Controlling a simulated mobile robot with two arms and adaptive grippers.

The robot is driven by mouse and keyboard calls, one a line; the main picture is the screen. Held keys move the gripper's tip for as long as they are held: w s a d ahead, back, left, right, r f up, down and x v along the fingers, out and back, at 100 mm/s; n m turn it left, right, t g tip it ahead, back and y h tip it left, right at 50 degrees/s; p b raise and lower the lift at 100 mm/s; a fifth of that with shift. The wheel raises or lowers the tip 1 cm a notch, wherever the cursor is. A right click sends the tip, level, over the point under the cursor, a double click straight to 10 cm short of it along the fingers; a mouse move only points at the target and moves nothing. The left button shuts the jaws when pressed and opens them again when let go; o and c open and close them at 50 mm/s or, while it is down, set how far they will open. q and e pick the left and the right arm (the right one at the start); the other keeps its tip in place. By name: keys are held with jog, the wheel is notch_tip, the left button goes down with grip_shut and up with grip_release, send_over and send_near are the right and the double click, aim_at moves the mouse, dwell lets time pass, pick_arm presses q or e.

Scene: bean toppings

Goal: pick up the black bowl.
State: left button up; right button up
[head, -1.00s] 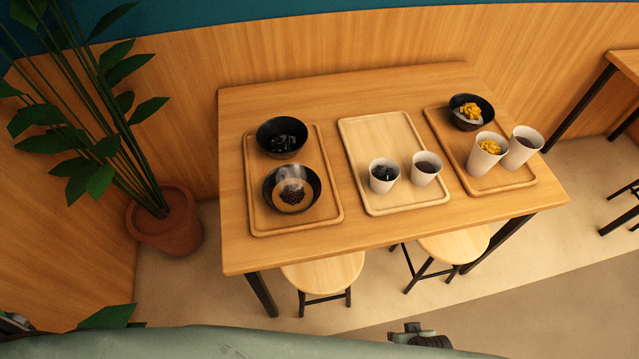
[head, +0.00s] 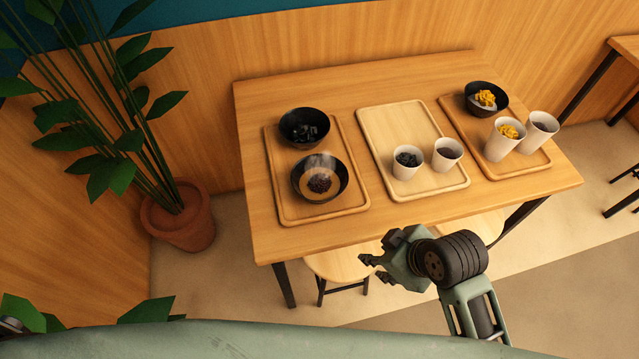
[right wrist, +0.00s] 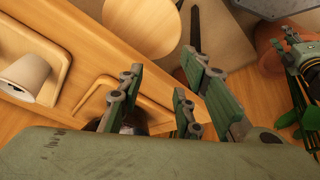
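Three black bowls show in the head view. One bowl with dark cubes (head: 289,136) is at the back of the left tray, and a steaming bowl of brown soup with dark beans (head: 341,191) is in front of it. A third bowl with yellow topping (head: 501,106) is at the back of the right tray. My right gripper (head: 371,268) is open and empty, in front of the table's near edge, right of and nearer than the soup bowl. Its spread fingers show in the right wrist view (right wrist: 158,92). A small part of my left arm shows at the head view's lower left edge.
The left wooden tray (head: 352,135) holds two bowls. The pale middle tray (head: 385,119) holds two cups (head: 407,170) (head: 446,160). The right tray (head: 452,113) holds two more cups (head: 497,147) (head: 535,137). A stool (head: 335,265) stands below, and a potted plant (head: 180,226) left.

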jog(key=w+a+r+n+y, duration=0.1)
jog(key=w+a+r+n, duration=0.1)
jog(key=w+a+n, duration=0.65)
jog(key=n+g, duration=0.2)
jog(key=n, duration=0.9)
send_near(331, 194)
jog(key=shift+p+x, duration=0.7)
jog(key=shift+x, duration=1.45)
jog(key=shift+s+d+f, duration=0.1)
jog(key=shift+s+d, duration=0.05)
jog(key=shift+d, duration=0.05)
grip_shut()
